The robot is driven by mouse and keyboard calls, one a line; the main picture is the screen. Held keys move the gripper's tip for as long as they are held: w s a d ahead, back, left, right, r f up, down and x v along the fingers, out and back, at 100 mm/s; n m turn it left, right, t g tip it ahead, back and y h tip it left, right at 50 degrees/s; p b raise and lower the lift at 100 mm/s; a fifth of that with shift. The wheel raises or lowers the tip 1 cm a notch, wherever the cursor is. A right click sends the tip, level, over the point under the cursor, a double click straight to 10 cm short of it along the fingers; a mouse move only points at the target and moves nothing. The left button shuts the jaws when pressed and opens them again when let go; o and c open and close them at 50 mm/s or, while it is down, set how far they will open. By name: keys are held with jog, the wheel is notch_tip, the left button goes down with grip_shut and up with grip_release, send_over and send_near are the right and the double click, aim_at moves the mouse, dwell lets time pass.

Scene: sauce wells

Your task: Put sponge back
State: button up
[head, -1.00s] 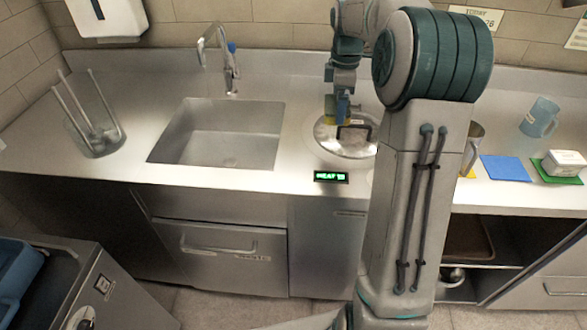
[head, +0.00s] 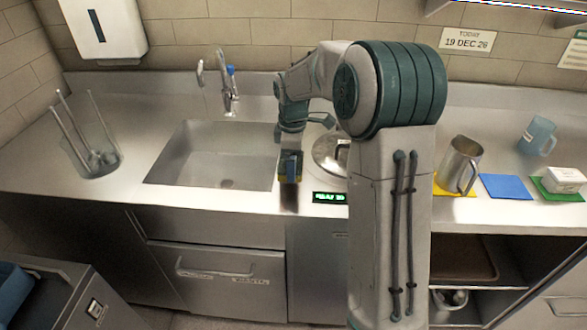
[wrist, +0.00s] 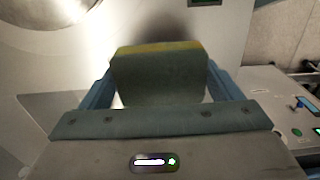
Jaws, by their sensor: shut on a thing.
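The sponge (wrist: 159,78) is a dark grey-green block with a yellow edge in the wrist view. My gripper (wrist: 158,88) is shut on it, with a blue finger at each side. In the head view my gripper (head: 291,168) hangs over the steel counter, just right of the sink (head: 210,160) and left of the round metal lid (head: 328,152). The sponge's yellow side shows only as a small patch between the fingers there. A dark shadow lies on the counter below it, and the sponge appears to be above the surface.
A small green-lit display (head: 329,198) sits at the counter's front edge, close right. A glass with rods (head: 92,160) stands left of the sink, the faucet (head: 229,92) behind it. At right are a metal jug (head: 460,165), a blue mat (head: 505,187), a white box (head: 563,180) and a blue cup (head: 537,137).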

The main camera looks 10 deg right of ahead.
jog(key=shift+f, duration=1.85)
jog(key=shift+f, duration=0.1)
jog(key=o, duration=0.8)
notch_tip(320, 180, up, 12)
jog(key=shift+f, duration=0.2)
jog(key=shift+s+r, duration=0.1)
jog(key=shift+r, duration=0.2)
jog(key=s+m+t, duration=0.1)
jog(key=s+m, duration=0.4)
jog(key=s, duration=0.4)
jog(key=s+f+m+t, duration=0.1)
jog(key=s+m, duration=0.3)
jog(key=s, duration=0.5)
jog(key=s+m+t, duration=0.1)
jog(key=s+m, duration=0.4)
jog(key=s, duration=0.4)
jog(key=shift+s+a+f+m, duration=0.1)
jog(key=shift+s+f+m, duration=0.1)
jog(key=shift+f+m, duration=0.15)
